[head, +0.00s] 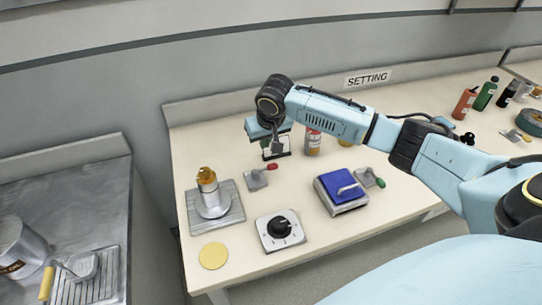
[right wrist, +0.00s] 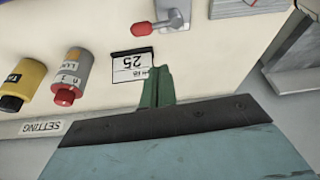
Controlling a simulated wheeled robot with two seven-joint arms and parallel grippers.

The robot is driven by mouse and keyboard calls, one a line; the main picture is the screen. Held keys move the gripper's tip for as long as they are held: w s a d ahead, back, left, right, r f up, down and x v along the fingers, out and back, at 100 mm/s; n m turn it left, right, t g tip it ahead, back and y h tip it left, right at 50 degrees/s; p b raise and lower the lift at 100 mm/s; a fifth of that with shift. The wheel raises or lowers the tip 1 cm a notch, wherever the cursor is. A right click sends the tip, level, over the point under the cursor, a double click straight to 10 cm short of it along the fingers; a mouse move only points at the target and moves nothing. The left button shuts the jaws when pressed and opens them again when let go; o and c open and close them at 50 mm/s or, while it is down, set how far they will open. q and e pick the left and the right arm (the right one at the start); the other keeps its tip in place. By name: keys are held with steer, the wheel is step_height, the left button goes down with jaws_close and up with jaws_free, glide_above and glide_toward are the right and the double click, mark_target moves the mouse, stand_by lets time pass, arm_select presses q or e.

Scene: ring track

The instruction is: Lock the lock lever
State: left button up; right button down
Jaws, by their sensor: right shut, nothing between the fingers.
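Two small levers on grey bases stand on the cream bench, and I cannot tell which is the lock lever. One lever has a red knob (head: 271,167) and sits left of centre; it also shows at the top of the right wrist view (right wrist: 142,28). The other has a green knob (head: 380,183) and sits right of the blue-topped block. My right gripper (head: 276,147) is above the back of the bench, behind the red-knobbed lever and apart from it. Its green fingers (right wrist: 158,85) are shut and empty. My left gripper is out of view.
A blue-topped block (head: 337,187), a black dial (head: 281,230), a metal stand (head: 211,200) and a yellow disc (head: 213,256) occupy the bench front. A card marked 25 (right wrist: 132,65) and a grey red-capped bottle (right wrist: 72,75) are near my right gripper.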

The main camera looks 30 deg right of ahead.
steer(key=d, duration=0.1)
steer(key=w+r, duration=0.1)
steer(key=d+r+m, duration=0.1)
steer(key=shift+w+d, duration=0.25)
steer(key=shift+d, duration=0.1)
steer(key=b+x, duration=0.2)
steer(key=x, duration=0.7)
steer(key=shift+w+f, duration=0.15)
steer(key=shift+f, duration=0.15)
steer(key=shift+d+f, duration=0.1)
steer(key=shift+f, duration=0.2)
steer(key=s, duration=0.2)
steer(key=shift+s+a+f+p, duration=0.1)
steer(key=shift+s+a+p, duration=0.2)
steer(key=shift+s+p, duration=0.1)
steer(key=shift+s+a+f, duration=0.15)
steer(key=shift+s+f, duration=0.05)
steer(key=shift+s, duration=0.3)
